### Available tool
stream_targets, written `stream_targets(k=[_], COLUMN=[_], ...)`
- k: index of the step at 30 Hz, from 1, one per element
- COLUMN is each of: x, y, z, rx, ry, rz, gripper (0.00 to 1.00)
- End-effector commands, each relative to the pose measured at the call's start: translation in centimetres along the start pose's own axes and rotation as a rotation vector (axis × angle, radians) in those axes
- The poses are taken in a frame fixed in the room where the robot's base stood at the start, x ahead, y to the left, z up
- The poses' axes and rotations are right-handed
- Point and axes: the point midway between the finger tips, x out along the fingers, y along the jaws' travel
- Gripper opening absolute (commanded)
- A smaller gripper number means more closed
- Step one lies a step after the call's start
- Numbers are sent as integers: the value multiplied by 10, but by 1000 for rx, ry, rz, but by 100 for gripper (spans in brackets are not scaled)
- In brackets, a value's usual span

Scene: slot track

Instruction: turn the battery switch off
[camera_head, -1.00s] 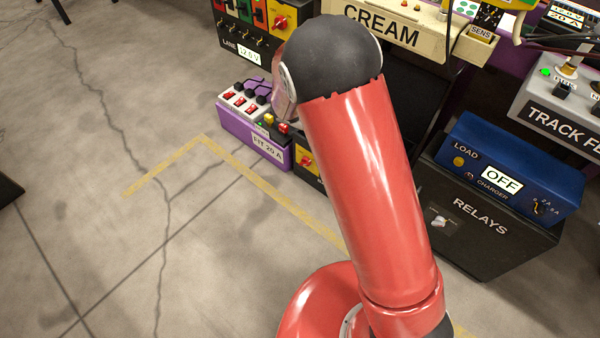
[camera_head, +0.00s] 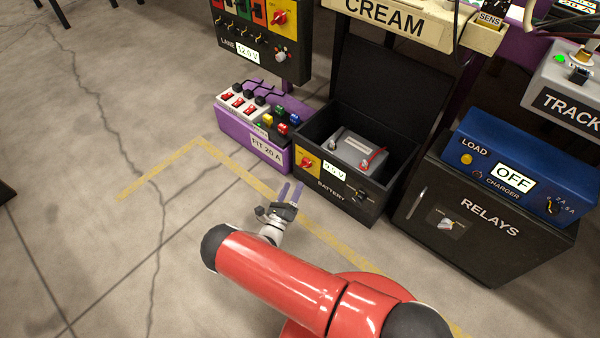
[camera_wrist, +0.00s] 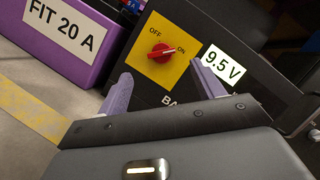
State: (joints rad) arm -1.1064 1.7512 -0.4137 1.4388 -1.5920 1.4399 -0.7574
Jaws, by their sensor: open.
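The battery box (camera_head: 335,200) is a black open box on the floor, holding a grey battery (camera_head: 357,152). On its front is the battery switch, a red rotary knob on a yellow plate (camera_head: 306,166), beside a 9.5 V display (camera_head: 335,172). In the wrist view the red knob (camera_wrist: 161,53) lies between OFF at upper left and ON at right, its pointer toward ON. My gripper (camera_head: 292,190) is in front of the box, below the switch. Its two purple fingers are apart and empty; in the wrist view the gripper (camera_wrist: 160,88) has the knob beyond and between its fingertips, not touching.
A purple fuse box (camera_head: 252,140) stands left of the battery box. The black RELAYS box (camera_head: 470,240) with a blue charger (camera_head: 500,165) reading OFF stands right. A lane panel (camera_head: 262,45) is above left. The floor in front is clear, with a yellow tape line.

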Motion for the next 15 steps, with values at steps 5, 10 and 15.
stream_targets(k=[5, 10, 15], x=[29, 55, 69], y=[-1, -2, -1], z=[-1, -1, -1], rx=[1, 1, 2], ry=[3, 3, 5], rz=[-5, -5, -3], gripper=[67, 67, 67])
